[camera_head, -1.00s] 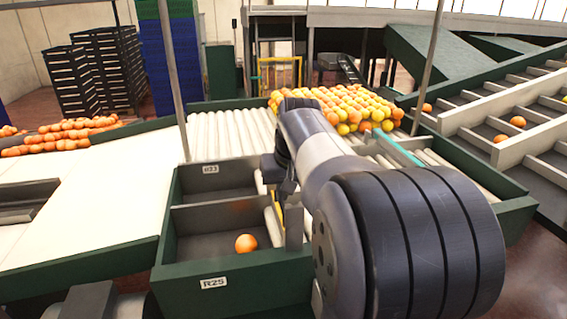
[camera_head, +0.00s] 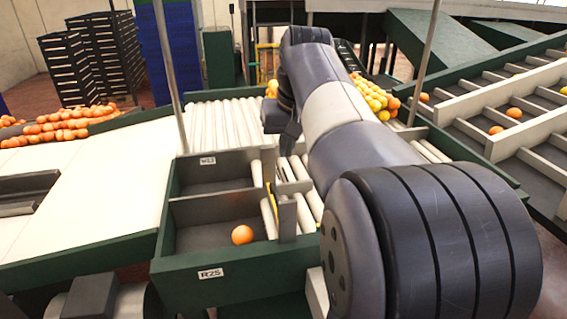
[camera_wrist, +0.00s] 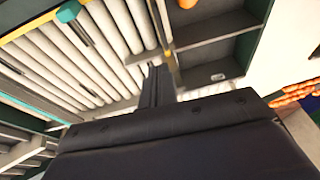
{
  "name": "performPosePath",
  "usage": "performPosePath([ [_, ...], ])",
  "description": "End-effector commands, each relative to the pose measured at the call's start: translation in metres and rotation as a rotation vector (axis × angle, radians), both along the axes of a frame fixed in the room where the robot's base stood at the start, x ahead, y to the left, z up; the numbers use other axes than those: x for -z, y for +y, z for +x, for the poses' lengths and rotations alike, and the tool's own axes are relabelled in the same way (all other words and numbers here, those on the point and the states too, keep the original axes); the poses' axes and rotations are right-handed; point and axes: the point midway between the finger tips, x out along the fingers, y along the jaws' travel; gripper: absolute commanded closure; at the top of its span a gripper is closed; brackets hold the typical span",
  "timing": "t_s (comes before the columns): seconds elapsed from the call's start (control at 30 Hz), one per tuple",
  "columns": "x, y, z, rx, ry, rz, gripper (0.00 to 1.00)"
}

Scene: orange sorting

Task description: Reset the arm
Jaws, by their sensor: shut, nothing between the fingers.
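My gripper shows in the wrist view (camera_wrist: 157,80) as dark fingers held together, with nothing between them. In the head view my gripper (camera_head: 290,140) hangs below my raised arm, over the rollers beside the sorting bins. A single orange (camera_head: 242,235) lies in the near bin (camera_head: 205,238), which carries a label reading R25. The far bin (camera_head: 215,172) looks empty. My arm hides part of the orange pile (camera_head: 378,98) on the roller conveyor.
White rollers (camera_head: 215,125) run behind the bins. A sloped divided conveyor (camera_head: 520,130) with scattered oranges is at the right. A pale flat surface (camera_head: 110,190) and more oranges (camera_head: 55,128) lie at the left. Thin metal posts (camera_head: 170,75) stand near the rollers.

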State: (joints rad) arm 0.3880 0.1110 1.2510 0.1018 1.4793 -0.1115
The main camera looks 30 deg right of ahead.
Motion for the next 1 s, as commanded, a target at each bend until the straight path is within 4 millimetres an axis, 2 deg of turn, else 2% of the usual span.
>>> performPosePath([
  [0.2,-0.017,0.0,-0.005,0.0,-0.001,0.0,1.0],
  [0.6,-0.016,0.0,-0.005,0.0,0.001,0.0,1.0],
  [0.77,-0.002,0.0,-0.001,-0.001,0.003,0.002,1.0],
  [1.0,0.042,0.0,0.012,-0.001,0.006,0.002,1.0],
])
